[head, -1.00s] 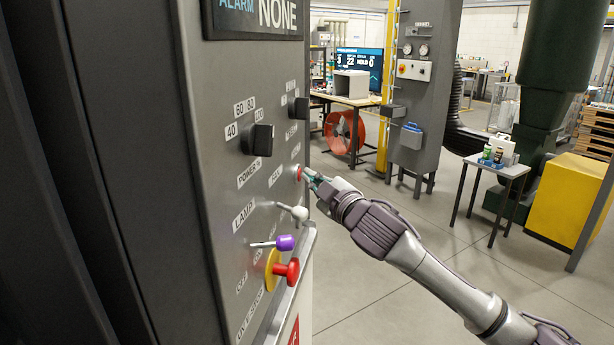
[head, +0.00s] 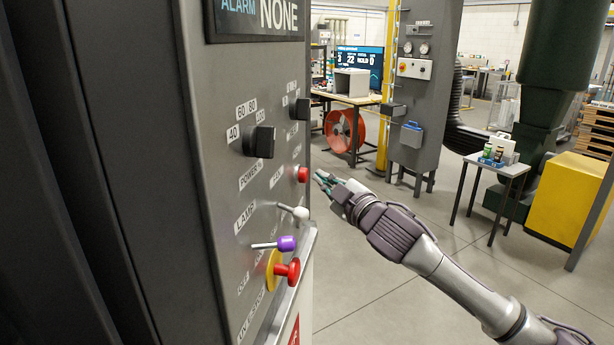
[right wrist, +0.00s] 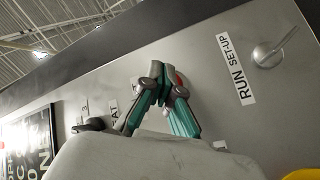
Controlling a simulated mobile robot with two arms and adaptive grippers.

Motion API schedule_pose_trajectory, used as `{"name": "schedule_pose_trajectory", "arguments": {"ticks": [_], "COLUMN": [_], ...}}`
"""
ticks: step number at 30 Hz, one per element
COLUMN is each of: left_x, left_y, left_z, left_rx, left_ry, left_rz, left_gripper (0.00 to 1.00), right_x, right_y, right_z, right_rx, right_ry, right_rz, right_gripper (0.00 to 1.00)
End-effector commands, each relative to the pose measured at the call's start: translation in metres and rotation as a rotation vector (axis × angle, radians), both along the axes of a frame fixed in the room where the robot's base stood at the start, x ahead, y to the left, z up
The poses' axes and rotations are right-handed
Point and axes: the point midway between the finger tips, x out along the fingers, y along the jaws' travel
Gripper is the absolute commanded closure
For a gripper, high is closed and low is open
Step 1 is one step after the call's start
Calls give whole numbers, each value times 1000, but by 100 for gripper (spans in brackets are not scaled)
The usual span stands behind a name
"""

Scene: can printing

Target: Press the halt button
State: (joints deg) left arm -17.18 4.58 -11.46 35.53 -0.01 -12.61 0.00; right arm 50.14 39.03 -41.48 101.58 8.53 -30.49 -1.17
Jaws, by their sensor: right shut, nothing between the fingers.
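The red halt button (head: 302,174) is a small round button on the grey control panel (head: 215,190), beside a small white label that is hard to read. My right gripper (head: 318,178), with teal fingers, is shut and empty. It is just to the right of the button in the head view, with a small gap between them. In the right wrist view the closed fingers (right wrist: 158,80) point toward the panel, and a bit of red shows behind one finger. My left gripper is not in view.
Black knobs (head: 259,141), a white-tipped lever (head: 297,213), a purple-tipped lever (head: 285,243) and a red mushroom button (head: 292,271) on a yellow base share the panel. An alarm display (head: 262,17) reads NONE.

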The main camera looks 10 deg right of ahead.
Motion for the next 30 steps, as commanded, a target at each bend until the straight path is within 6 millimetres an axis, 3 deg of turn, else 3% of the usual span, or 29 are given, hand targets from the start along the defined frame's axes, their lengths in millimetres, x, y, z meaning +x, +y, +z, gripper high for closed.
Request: {"name": "schedule_pose_trajectory", "arguments": {"ticks": [15,30], "left_x": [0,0], "left_y": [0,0], "left_z": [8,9], "left_rx": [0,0], "left_ry": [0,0], "left_rz": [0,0], "left_gripper": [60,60], "right_x": [-19,-21], "right_y": [-41,-45], "right_z": [0,0], "right_rx": [-1,0], "right_ry": [2,0], "right_rz": [-2,0], "right_gripper": [100,100]}}
